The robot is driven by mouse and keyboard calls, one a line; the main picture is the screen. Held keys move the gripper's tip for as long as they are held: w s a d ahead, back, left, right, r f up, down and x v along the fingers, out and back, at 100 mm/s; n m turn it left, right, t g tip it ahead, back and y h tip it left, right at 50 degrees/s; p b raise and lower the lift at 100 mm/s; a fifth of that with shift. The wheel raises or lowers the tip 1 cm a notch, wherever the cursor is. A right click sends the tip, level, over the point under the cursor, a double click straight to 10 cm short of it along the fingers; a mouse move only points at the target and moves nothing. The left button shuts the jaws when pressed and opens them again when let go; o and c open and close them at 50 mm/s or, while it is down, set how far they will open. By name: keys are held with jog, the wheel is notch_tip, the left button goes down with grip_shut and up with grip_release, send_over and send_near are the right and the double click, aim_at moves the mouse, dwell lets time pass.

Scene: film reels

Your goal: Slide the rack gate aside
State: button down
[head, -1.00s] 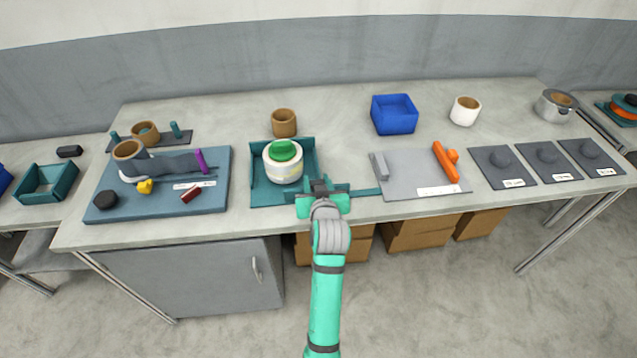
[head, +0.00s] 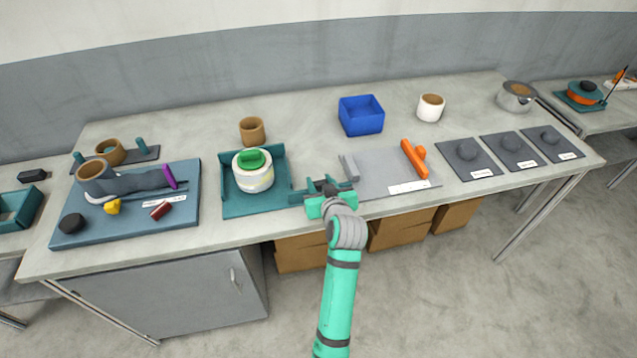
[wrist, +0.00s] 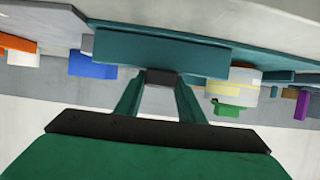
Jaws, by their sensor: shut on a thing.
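The teal rack (head: 232,207) sits near the table's front edge, its front side open in the head view. A white and yellow round stack with a green top (head: 253,172) stands in it. The teal rack gate (head: 343,187) is to the right of the rack along the front edge; in the wrist view it is a wide teal plate (wrist: 160,50). My gripper (head: 326,192) is shut on the gate's dark handle (wrist: 161,77). The gripper hides part of the gate and its rail.
A grey mat (head: 380,188) with a grey block (head: 349,167) and an orange piece (head: 414,158) lies right of the gate. A blue bin (head: 361,118) stands behind. A blue-grey board (head: 75,232) with small items lies to the left.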

jog(key=c, duration=1.2)
grip_release()
jog(key=shift+d+r, duration=0.1)
jog(key=shift+d, duration=0.2)
jog(key=shift+w, duration=0.15)
jog(key=shift+a, duration=0.3)
jog(key=v, duration=1.1)
jog(key=shift+d, duration=0.1)
jog(key=shift+f, duration=0.2)
